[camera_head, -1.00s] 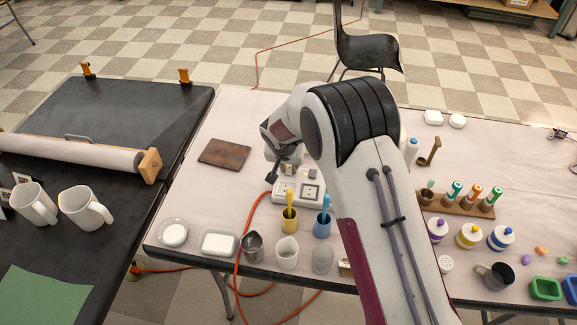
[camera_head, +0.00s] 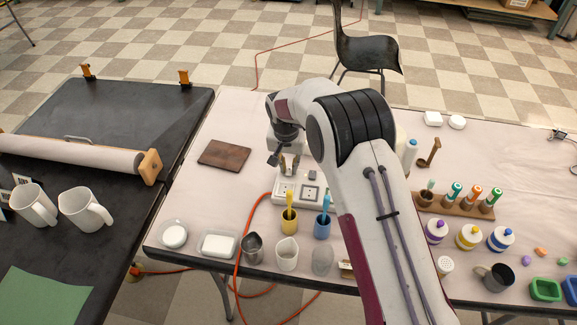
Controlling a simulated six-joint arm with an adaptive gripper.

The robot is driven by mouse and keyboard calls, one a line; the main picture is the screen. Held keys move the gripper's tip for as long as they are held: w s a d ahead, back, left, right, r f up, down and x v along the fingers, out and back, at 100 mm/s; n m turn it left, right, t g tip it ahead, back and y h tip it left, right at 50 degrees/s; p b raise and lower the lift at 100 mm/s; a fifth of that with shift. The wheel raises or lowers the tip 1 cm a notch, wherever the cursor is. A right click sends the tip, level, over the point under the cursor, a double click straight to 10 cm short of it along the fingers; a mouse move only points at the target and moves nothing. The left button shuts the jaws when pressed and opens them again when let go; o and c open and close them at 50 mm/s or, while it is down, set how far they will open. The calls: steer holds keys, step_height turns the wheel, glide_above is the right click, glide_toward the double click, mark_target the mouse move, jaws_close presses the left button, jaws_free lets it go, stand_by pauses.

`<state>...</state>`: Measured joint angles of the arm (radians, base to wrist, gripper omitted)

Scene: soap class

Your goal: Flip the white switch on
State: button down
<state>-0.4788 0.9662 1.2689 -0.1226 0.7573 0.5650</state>
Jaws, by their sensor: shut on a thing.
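A white switch and socket box (camera_head: 299,193) lies on the table in the middle of the camera view, with two square faces toward the front and small raised parts behind. I cannot tell the white switch's position at this size. My gripper (camera_head: 275,159) is dark, tilted down to the left, just above and behind the box's left end. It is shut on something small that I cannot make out. My arm hides part of the area right of the box.
A yellow cup (camera_head: 290,221) and a blue cup (camera_head: 322,228) with brushes stand just in front of the box. A brown board (camera_head: 224,154) lies to the left. An orange cord (camera_head: 243,235) runs over the front edge. Marker rack (camera_head: 456,205) and jars stand right.

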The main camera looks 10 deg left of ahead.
mark_target(289, 173)
steer(key=shift+w+d, duration=0.15)
steer(key=shift+d, duration=0.05)
stand_by(0.3)
steer(key=c, duration=2)
jaws_free()
steer(key=shift+o, duration=0.2)
steer(key=shift+a, duration=0.1)
steer(key=shift+r, duration=0.1)
step_height(289, 173, up, 7)
steer(key=s, duration=0.1)
steer(key=shift+r, duration=0.15)
steer(key=shift+s+n, duration=0.1)
steer(key=shift+n, duration=0.2)
